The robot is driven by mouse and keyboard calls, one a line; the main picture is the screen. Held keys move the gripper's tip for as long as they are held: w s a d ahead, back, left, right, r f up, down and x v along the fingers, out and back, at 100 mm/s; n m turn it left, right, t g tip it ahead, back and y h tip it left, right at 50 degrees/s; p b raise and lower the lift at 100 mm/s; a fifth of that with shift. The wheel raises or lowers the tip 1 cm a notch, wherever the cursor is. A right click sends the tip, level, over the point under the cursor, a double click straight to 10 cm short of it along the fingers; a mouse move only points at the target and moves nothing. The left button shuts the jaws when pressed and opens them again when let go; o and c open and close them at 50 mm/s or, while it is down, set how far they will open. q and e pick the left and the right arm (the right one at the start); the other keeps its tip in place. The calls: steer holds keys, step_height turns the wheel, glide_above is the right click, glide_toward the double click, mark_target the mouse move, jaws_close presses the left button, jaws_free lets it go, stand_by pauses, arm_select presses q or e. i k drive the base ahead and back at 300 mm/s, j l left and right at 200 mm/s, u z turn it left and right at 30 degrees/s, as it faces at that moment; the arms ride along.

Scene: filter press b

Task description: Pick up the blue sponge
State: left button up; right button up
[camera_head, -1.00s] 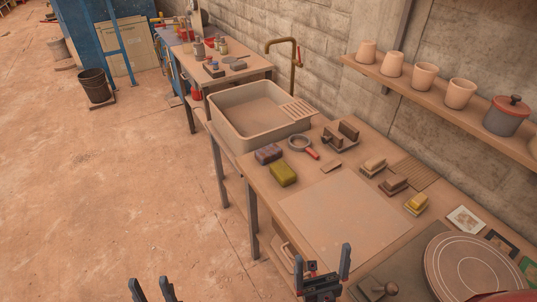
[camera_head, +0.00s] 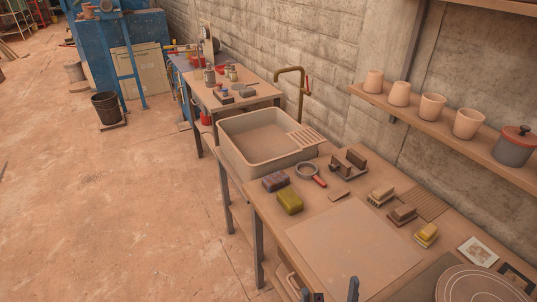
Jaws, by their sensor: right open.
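Two block-shaped sponges lie side by side on the near table, by the basin's front corner. One is dull purple-blue (camera_head: 275,181), the nearest to blue that I see. The other is yellow-green (camera_head: 289,201) and lies just in front of it. Neither is held. My right gripper (camera_head: 329,291) shows only its fingertips at the bottom edge. It is open, with nothing seen between the fingers, and is well apart from the sponges, nearer to me. My left gripper is out of view.
The table holds a pale board (camera_head: 352,245), a magnifier-like round tool with a red handle (camera_head: 308,171) and several brushes. A basin (camera_head: 262,140) stands behind the sponges. A shelf with cups (camera_head: 432,106) hangs on the right wall.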

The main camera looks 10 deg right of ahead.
mark_target(273, 182)
steer(key=i+j, duration=0.1)
steer(key=i, duration=0.35)
steer(key=i+j, duration=0.1)
steer(key=i, duration=0.35)
